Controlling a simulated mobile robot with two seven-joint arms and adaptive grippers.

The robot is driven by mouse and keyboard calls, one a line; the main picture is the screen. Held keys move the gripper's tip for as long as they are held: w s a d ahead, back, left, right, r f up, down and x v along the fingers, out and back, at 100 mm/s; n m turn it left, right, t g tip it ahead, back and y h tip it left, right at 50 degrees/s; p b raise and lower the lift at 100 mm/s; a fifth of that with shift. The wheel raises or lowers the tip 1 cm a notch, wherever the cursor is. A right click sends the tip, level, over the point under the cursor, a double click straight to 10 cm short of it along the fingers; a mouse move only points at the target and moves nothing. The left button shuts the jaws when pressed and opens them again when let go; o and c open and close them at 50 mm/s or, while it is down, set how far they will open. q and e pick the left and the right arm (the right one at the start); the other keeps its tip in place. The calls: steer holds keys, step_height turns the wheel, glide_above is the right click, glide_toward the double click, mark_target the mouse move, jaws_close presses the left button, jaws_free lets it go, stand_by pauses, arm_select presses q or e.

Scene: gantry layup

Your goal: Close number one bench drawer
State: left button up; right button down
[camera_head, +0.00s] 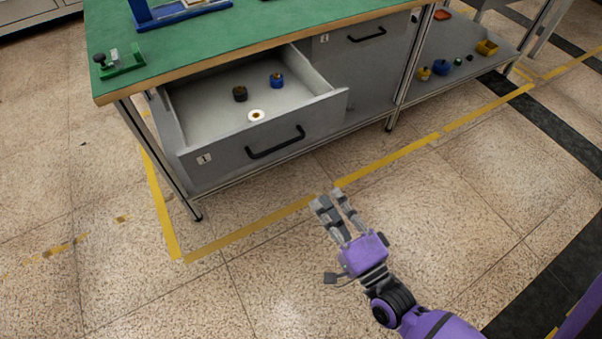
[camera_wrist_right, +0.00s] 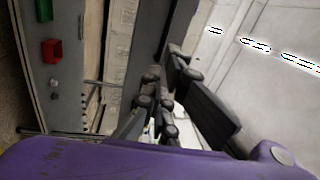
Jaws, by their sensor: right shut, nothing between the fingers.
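The number one bench drawer (camera_head: 225,158) is grey, marked with a "1" label at its left, and stands pulled out from under the green-topped bench (camera_head: 240,35). Its black bar handle (camera_head: 275,143) is on the front panel. Inside lie a dark round item (camera_head: 240,93), a blue item (camera_head: 277,81) and a white ring (camera_head: 256,115). My right gripper (camera_head: 334,197) is shut and empty, in front of the drawer and to the lower right of the handle, apart from it. In the right wrist view its fingers (camera_wrist_right: 160,95) show close up. My left gripper is not in view.
A second drawer (camera_head: 362,50) beside it, labelled "2", is shut. A lower shelf (camera_head: 455,85) at the right holds several small coloured items. A bench leg (camera_head: 165,165) stands left of the open drawer. The tiled floor in front is clear, with yellow tape lines.

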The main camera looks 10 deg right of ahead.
glide_toward(291, 142)
steer(key=shift+m, duration=0.3)
steer(key=x, duration=0.6)
steer(key=shift+w, duration=0.2)
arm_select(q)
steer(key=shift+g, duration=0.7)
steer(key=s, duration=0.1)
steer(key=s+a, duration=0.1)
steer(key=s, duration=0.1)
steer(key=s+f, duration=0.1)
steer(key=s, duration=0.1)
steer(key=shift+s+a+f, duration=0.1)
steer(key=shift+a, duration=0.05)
arm_select(e)
steer(key=shift+a+t, duration=0.1)
steer(key=shift+t, duration=0.2)
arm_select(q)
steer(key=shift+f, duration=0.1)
arm_select(e)
steer(key=shift+w, duration=0.2)
